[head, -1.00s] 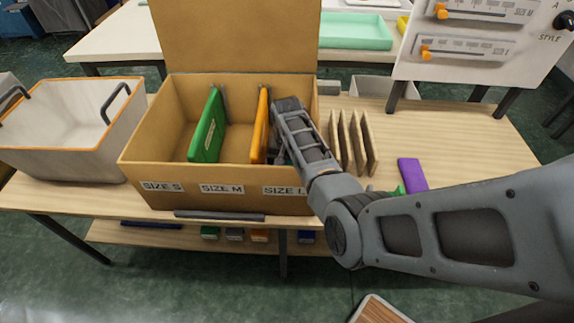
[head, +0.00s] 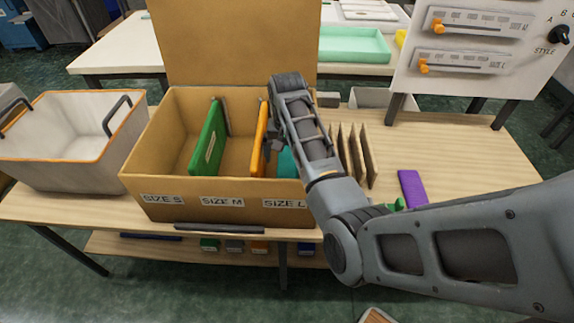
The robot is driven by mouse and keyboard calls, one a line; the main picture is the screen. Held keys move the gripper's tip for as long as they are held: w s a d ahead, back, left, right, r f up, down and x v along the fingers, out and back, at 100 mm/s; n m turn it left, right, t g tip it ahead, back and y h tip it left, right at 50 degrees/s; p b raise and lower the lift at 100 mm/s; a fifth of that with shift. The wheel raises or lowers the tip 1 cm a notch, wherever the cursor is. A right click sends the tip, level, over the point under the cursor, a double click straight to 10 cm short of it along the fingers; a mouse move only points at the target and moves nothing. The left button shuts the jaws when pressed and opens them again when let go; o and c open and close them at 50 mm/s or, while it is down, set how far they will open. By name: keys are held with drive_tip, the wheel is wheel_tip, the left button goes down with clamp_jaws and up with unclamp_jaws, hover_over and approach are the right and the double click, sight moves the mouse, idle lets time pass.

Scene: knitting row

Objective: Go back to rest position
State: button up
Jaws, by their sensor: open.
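My arm reaches in from the right, over the front right of an open cardboard box (head: 160,165). My gripper (head: 272,150) shows only in part beside the arm's end, above the box's right section, and is open. A green panel (head: 209,140) stands tilted between the SIZE S and SIZE M sections. An orange panel (head: 259,138) stands upright between the SIZE M and SIZE L sections, close to my gripper. A teal item (head: 287,163) lies in the SIZE L section, partly hidden by my arm.
A white bin with orange rim (head: 70,125) stands left of the box. Several brown dividers (head: 366,155) and a purple block (head: 412,188) are on the right of the table (head: 470,165). A slider panel (head: 480,45) stands behind. The right tabletop is mostly clear.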

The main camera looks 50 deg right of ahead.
drive_tip(key=shift+r, duration=0.85)
